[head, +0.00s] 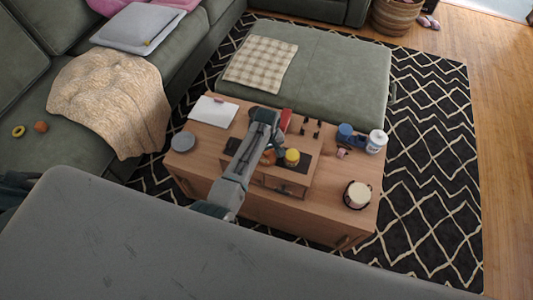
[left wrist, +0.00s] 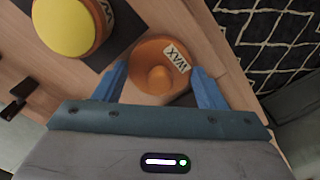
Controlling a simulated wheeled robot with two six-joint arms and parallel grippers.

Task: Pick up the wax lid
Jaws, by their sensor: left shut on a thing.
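The wax lid (left wrist: 150,52) is a round orange disc with a central knob and a white "WAX" label on its rim, seen in the left wrist view. My left gripper (left wrist: 158,72) has its blue fingers on either side of the lid and is shut on it. In the head view the gripper (head: 268,150) is over the wooden coffee table, and the orange lid (head: 268,158) shows partly behind it. A yellow-topped jar (left wrist: 66,26) with a "WAX" label stands beside it on a dark mat. I cannot tell whether the lid is off the surface. My right gripper is not in view.
The coffee table (head: 300,227) also holds a white pad (head: 213,110), a grey disc (head: 183,142), a red item (head: 285,118), a blue item (head: 346,131), a white jar (head: 376,142) and a cream candle (head: 357,194). A green ottoman (head: 340,70) stands behind it.

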